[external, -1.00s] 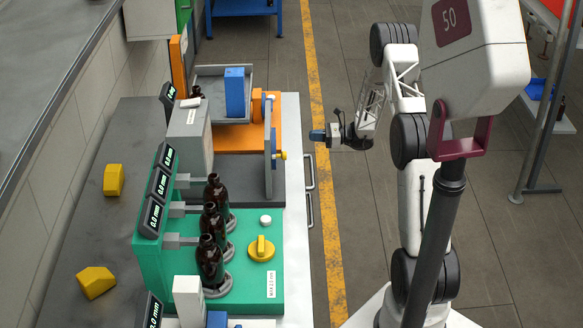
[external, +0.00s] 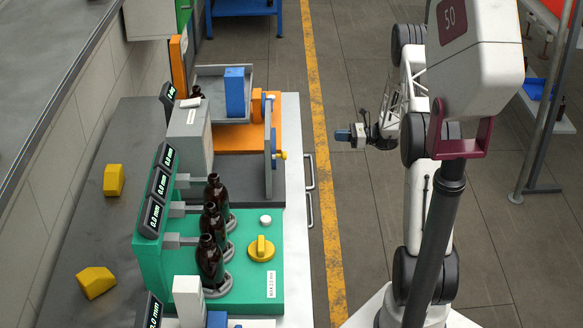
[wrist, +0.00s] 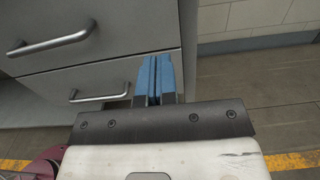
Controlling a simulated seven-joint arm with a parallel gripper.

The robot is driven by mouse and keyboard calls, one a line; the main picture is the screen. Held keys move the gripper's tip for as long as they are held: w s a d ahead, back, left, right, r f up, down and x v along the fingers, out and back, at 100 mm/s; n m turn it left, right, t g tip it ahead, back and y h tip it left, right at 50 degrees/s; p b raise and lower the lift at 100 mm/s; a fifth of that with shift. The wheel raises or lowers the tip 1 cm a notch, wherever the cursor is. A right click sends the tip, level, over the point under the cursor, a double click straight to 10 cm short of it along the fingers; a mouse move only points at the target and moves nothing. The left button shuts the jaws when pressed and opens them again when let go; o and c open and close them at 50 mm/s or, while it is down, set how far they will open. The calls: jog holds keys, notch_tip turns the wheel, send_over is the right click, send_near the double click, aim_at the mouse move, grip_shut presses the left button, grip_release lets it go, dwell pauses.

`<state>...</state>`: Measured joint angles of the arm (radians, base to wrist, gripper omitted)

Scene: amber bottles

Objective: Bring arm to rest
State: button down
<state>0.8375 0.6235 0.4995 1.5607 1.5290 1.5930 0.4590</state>
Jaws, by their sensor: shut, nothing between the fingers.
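My gripper (external: 343,135) hangs over the floor to the right of the bench, apart from everything, in the external view. In the wrist view its two blue fingers (wrist: 154,80) are pressed together with nothing between them. My arm is folded back close to its own base on the right. Several amber bottles stand on the bench, including a row on the green fixture (external: 265,284); the nearest bottle (external: 209,264) is upright on a grey round seat.
The bench has drawers with metal handles (wrist: 86,94) facing my gripper. A yellow floor line (external: 322,150) runs between the bench and my base. An orange station with a grey tray (external: 208,72) is at the back. The floor around my gripper is clear.

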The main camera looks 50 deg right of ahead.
dwell(0.4)
jog(key=s+a+r+n+g+h, duration=0.15)
jog(key=a+r+n+g, duration=0.8)
jog(key=a+r, duration=1.6)
jog(key=s+a+r+n+g+h, duration=0.2)
jog(key=s+a+r+n+h, duration=0.35)
jog(key=s+a+r, duration=0.75)
jog(key=s+a+r+n+t+h, duration=0.1)
jog(key=s+a+r+n+h, duration=0.2)
jog(key=s, duration=0.6)
jog(key=s+a+r+n+t+h, duration=0.1)
jog(key=s+a+r+n+t, duration=0.15)
jog(key=s+a+n, duration=0.45)
jog(key=s+a+r+n+t+h, duration=0.1)
jog(key=s+a+r+n+h, duration=0.15)
jog(key=s, duration=0.75)
notch_tip(320, 180, down, 9)
jog(key=w+d+g, duration=0.1)
jog(key=g, duration=0.2)
jog(key=shift+m, duration=0.35)
jog(key=shift+d+r+y, duration=0.1)
jog(key=shift+y, duration=0.15)
